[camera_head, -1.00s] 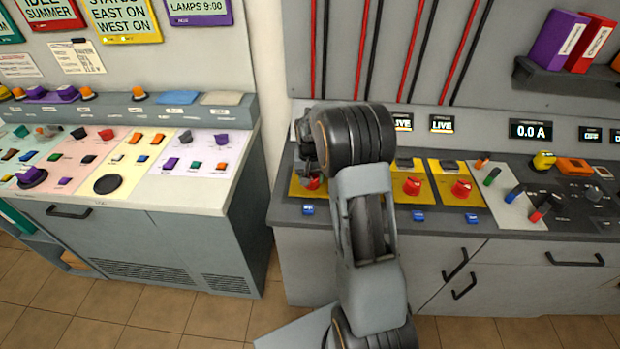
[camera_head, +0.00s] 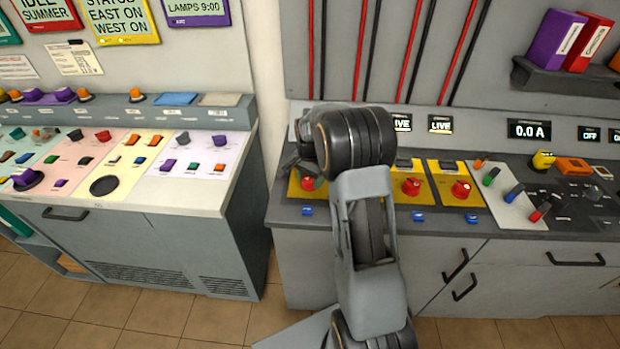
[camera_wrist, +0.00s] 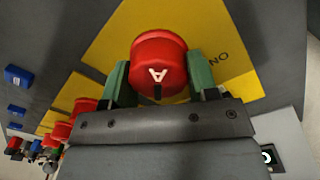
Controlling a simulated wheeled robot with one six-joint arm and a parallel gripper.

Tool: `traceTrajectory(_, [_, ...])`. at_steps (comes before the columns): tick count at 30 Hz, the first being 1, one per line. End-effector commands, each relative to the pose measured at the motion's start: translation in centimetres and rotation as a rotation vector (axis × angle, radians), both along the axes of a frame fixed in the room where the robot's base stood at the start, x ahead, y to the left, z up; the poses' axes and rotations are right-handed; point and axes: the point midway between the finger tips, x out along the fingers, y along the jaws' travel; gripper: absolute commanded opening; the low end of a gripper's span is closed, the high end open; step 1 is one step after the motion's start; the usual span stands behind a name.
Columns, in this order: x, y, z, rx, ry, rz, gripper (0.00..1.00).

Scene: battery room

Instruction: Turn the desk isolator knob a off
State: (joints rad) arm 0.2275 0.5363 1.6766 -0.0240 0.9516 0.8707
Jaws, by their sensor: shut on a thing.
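The red isolator knob A (camera_wrist: 158,62) sits on a yellow plate (camera_wrist: 118,30) in the wrist view, with a white letter A on its face. My gripper (camera_wrist: 160,82) has its green fingers on both sides of the knob and is shut on it. In the head view, knob A (camera_head: 309,183) shows at the left end of the yellow panels, partly hidden by my wrist. The gripper fingers are hard to make out there.
Two more red knobs (camera_head: 411,187) and (camera_head: 461,189) stand to the right on yellow panels. LIVE displays (camera_head: 440,124) hang above them. Blue tags (camera_head: 307,211) line the desk's front edge. A separate control desk (camera_head: 150,205) stands at the left across a narrow gap.

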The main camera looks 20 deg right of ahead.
Motion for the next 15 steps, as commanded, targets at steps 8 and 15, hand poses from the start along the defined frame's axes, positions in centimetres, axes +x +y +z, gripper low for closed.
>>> traceTrajectory(8, [0.11, 0.06, 0.17, 0.0, -0.004, -0.033, 0.3])
traceTrajectory(15, [0.12, 0.06, 0.18, 0.001, -0.005, -0.036, 0.3])
